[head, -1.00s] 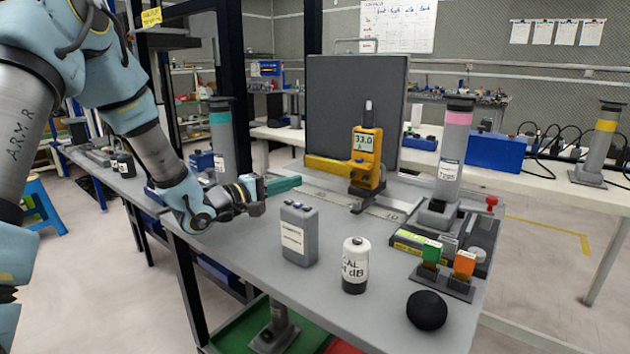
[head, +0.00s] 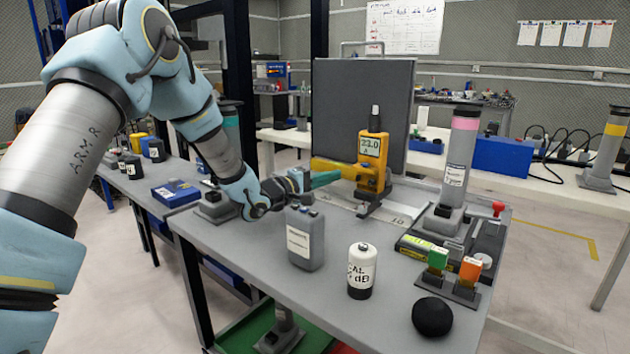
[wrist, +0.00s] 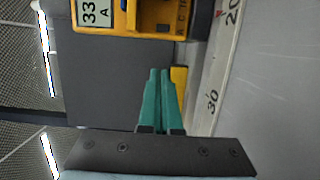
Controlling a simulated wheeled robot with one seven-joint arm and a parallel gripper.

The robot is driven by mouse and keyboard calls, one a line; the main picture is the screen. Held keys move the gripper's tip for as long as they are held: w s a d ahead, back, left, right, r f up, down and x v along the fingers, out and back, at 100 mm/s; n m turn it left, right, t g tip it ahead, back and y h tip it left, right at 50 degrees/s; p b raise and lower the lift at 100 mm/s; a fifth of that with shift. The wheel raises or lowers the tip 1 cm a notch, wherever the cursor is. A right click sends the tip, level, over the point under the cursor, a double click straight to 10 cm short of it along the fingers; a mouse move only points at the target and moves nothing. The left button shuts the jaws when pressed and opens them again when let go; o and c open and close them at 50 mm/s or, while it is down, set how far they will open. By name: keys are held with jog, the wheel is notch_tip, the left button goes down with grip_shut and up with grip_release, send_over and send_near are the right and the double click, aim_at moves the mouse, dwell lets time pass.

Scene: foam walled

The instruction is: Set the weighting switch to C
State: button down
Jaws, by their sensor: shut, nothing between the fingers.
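The yellow sound level meter (head: 371,160) stands upright on a stand on the bench rail, with a lit display on top. In the wrist view the meter (wrist: 125,17) lies sideways at the top, its display showing 33 and an A. A dark slot marked with small letters, A and C among them, shows on its face; the switch position is too small to tell. My gripper (head: 336,177) has green fingers and is shut and empty, left of the meter and apart from it. The fingertips (wrist: 158,72) point at the meter's lower part in the wrist view.
A dark panel (head: 362,100) stands behind the meter. A grey box (head: 305,240), a white calibrator (head: 361,270) and a black foam ball (head: 432,316) stand in front. A grey post with a pink band (head: 458,160) stands right. The scaled rail (wrist: 222,75) runs beside the fingers.

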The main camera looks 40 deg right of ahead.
aim_at(357, 180)
jog(key=shift+s+d, duration=0.15)
jog(key=shift+s, duration=0.8)
jog(key=shift+s+d, duration=0.15)
jog(key=shift+s, duration=0.75)
jog(key=shift+s+d+p, duration=0.25)
jog(key=shift+s+p, duration=0.05)
jog(key=shift+s, duration=0.65)
